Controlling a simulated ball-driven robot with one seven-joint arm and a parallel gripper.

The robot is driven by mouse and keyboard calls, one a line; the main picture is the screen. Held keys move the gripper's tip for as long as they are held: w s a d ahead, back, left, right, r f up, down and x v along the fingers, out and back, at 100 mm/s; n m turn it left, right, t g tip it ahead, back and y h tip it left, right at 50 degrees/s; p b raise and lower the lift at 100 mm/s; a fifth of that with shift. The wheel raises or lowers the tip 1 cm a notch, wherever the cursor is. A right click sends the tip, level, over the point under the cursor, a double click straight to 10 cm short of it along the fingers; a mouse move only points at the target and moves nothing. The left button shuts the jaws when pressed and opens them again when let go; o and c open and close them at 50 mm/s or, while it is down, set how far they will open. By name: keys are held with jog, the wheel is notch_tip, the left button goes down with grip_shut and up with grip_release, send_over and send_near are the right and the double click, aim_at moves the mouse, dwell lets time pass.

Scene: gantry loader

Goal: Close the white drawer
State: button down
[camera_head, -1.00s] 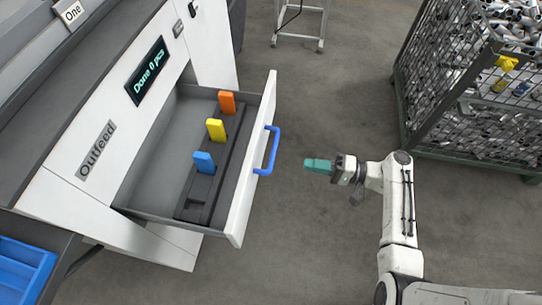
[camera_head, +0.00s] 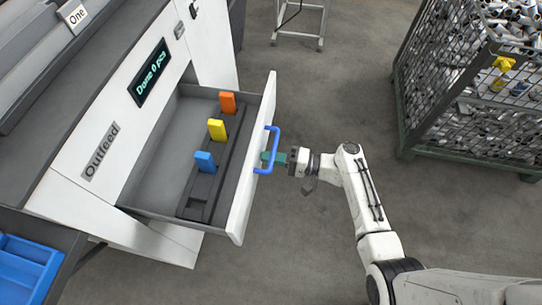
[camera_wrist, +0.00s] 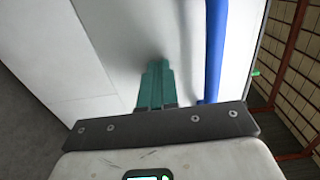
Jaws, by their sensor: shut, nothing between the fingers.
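The white drawer (camera_head: 252,185) is pulled out of the machine marked "Outfeed". A blue handle (camera_head: 274,150) is on its front. Inside, a dark rack (camera_head: 223,165) holds an orange block (camera_head: 227,102), a yellow block (camera_head: 217,129) and a blue block (camera_head: 205,161), all upright. My gripper (camera_head: 266,157) is shut and empty, its teal fingers at the drawer front within the handle's span. In the wrist view the fingertips (camera_wrist: 158,68) point at the white front beside the blue handle (camera_wrist: 216,45). I cannot tell whether they touch the front.
A mesh cage (camera_head: 470,80) full of metal parts stands at the right. A metal stand (camera_head: 298,35) is at the back. A blue bin (camera_head: 25,265) is at the lower left. The grey floor before the drawer is clear.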

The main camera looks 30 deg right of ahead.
jog(key=b, duration=1.3)
send_near(190, 152)
jog(key=w+a+r, duration=0.1)
jog(key=w+a, duration=0.1)
jog(key=w+a+r, duration=0.4)
jog(key=w+a, duration=0.1)
jog(key=shift+w+a, duration=0.55)
jog(key=shift+w+r+b, duration=0.2)
jog(key=shift+r+b, duration=0.1)
jog(key=shift+a+r, duration=0.1)
